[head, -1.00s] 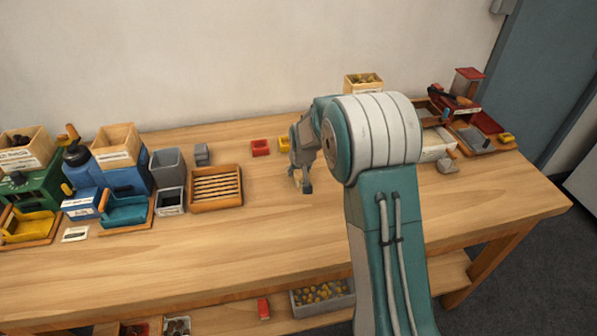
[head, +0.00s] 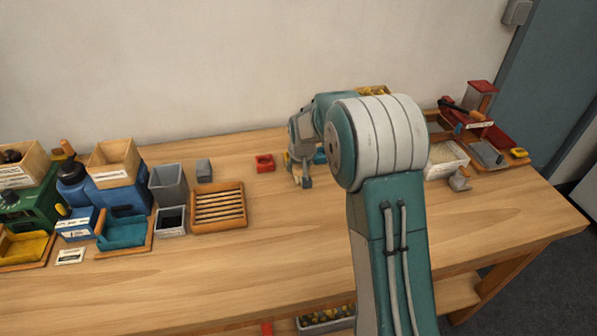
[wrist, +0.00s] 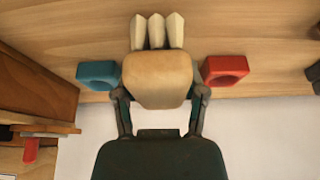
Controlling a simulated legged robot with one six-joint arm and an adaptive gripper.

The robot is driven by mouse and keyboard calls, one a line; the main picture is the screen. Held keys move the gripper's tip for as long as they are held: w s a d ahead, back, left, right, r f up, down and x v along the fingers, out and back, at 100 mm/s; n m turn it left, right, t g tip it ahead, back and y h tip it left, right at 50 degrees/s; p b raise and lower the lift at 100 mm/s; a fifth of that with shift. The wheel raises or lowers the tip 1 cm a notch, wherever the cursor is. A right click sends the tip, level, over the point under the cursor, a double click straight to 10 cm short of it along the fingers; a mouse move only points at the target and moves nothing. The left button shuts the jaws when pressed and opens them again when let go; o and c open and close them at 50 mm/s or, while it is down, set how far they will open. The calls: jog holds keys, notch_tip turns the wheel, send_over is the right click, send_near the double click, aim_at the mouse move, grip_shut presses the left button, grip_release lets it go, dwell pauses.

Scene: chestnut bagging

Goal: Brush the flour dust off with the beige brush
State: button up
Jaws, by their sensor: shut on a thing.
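The beige brush (wrist: 158,78) is held between the two fingers of my gripper (wrist: 159,92) in the wrist view. Its pale bristle tufts (wrist: 157,32) point away from the gripper, over the wooden table. In the head view my gripper (head: 301,181) is above the back middle of the table, and the brush is mostly hidden or too small there. A red holder (wrist: 225,69) is right of the brush and a teal holder (wrist: 98,74) is left of it in the wrist view. I cannot make out any flour dust.
In the head view, the red holder (head: 265,163) sits left of my gripper. A slatted wooden tray (head: 218,222), grey bins (head: 168,184) and blue and green machines stand left. A pale-filled box (head: 446,160) and red items stand right. The front middle of the table (head: 260,265) is clear.

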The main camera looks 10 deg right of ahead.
jog(key=shift+d+r, duration=0.15)
jog(key=shift+r, duration=2.35)
